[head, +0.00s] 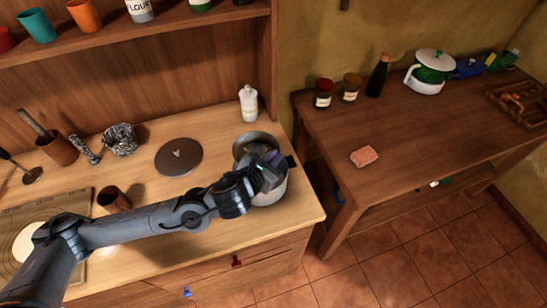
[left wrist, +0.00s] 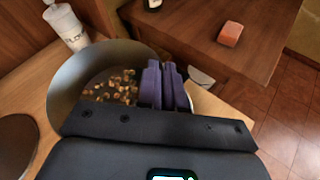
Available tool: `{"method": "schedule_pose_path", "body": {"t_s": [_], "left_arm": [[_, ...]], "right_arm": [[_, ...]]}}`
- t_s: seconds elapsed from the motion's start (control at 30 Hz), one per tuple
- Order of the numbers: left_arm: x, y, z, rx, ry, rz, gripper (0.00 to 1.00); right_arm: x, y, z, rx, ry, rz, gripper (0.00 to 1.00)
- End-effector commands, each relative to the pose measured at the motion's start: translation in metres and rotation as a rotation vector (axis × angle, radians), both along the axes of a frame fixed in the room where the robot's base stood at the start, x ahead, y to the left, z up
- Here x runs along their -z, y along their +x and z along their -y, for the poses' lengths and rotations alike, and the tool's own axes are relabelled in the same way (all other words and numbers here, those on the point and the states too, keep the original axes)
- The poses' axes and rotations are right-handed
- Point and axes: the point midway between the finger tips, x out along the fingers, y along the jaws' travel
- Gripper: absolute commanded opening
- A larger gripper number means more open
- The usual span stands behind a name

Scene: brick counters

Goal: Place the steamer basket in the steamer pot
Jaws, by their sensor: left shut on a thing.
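The metal steamer pot (head: 272,196) stands near the right end of the wooden counter, with a dark handle on its right. My left gripper (head: 270,170) reaches down at the pot's mouth. In the left wrist view its purple-grey fingers (left wrist: 165,85) are shut at the right wall of the grey round steamer basket (left wrist: 75,80). Golden-brown specks or holes show across the basket's floor. The basket's lower part is hidden, and I cannot tell whether it rests on the pot's bottom. My right gripper is not in view.
A round dark lid (head: 178,157) lies left of the pot. A white bottle (head: 248,103) stands behind it, and a brown cup (head: 114,199) is near my left arm. A patterned metal bowl (head: 120,139) is farther left. A gap separates the counter from the right table (head: 420,125).

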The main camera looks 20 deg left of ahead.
Motion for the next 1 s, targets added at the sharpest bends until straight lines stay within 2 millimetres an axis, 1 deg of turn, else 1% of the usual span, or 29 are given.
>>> {"method": "schedule_pose_path", "body": {"t_s": [0.2,0.23,0.37,0.4,0.73,0.93,0.97,1.0], "left_arm": [[0.006,0.000,0.000,0.000,0.001,0.001,0.00],[0.005,0.000,0.000,0.000,0.001,0.000,0.10],[0.005,0.000,0.000,0.000,0.001,0.000,0.30],[0.005,0.000,0.000,0.000,0.000,0.000,0.32],[0.003,0.000,0.000,0.000,0.000,0.000,0.32],[-0.010,-0.001,0.000,0.001,0.000,0.000,0.32],[-0.006,-0.006,-0.001,0.002,0.002,0.000,0.32],[-0.008,-0.013,-0.002,0.002,0.001,0.001,0.32]], "right_arm": [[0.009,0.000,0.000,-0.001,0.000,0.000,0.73],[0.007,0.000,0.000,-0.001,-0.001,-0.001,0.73],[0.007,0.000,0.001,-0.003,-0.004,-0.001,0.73],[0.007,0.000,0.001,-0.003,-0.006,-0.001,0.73],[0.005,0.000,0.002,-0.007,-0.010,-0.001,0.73],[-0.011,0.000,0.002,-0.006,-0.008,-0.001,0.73],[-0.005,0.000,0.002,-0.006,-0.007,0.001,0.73],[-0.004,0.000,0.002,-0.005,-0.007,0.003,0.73]]}}
